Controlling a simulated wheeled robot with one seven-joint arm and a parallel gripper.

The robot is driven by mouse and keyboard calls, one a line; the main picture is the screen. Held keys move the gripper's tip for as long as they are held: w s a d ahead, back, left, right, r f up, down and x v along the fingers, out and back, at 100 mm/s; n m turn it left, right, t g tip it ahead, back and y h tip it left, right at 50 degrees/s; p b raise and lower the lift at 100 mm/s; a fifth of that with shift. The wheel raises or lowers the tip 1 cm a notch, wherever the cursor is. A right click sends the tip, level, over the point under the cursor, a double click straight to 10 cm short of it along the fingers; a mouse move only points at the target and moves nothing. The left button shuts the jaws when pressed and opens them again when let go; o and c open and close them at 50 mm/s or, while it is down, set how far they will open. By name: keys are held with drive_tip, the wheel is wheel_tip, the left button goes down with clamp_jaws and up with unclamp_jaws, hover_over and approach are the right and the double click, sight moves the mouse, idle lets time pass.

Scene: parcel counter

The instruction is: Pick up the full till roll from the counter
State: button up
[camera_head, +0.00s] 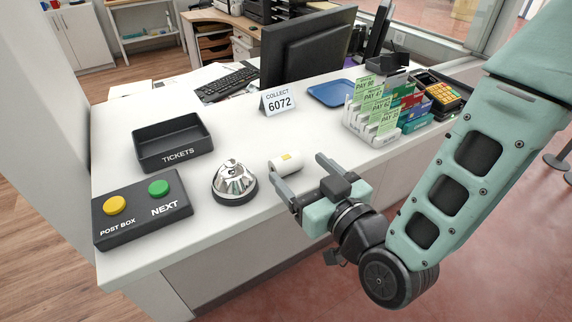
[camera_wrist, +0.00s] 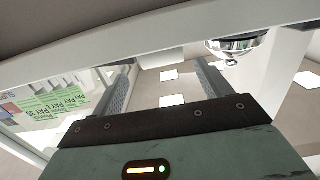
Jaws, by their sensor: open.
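The till roll (camera_head: 286,162) is a small white cylinder with a yellow patch. It lies on its side on the white counter (camera_head: 240,130), near the front edge and right of the bell. My gripper (camera_head: 298,168) is open and empty at the counter's front edge. Its two fingers point toward the roll, one to its left front and one to its right. I cannot tell whether either finger touches it. In the wrist view both fingers of my gripper (camera_wrist: 161,66) show spread apart. A pale shape between and beyond them may be the roll, but is unclear.
A silver bell (camera_head: 235,182) stands close left of the roll. A button box (camera_head: 142,213) and a TICKETS tray (camera_head: 172,142) are further left. A card rack (camera_head: 372,118) stands right, a COLLECT sign (camera_head: 279,101) and blue tray (camera_head: 331,93) behind. Counter behind the roll is clear.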

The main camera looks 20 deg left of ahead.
sight(289, 161)
drive_tip(key=p+x, duration=0.1)
drive_tip(key=x, duration=0.3)
drive_tip(key=shift+s+a+p, duration=0.15)
drive_tip(key=shift+a+p, duration=0.05)
drive_tip(key=shift+p, duration=0.15)
drive_tip(key=shift+w+a, duration=0.45)
drive_tip(key=shift+a, duration=0.05)
drive_tip(key=c, duration=1.1)
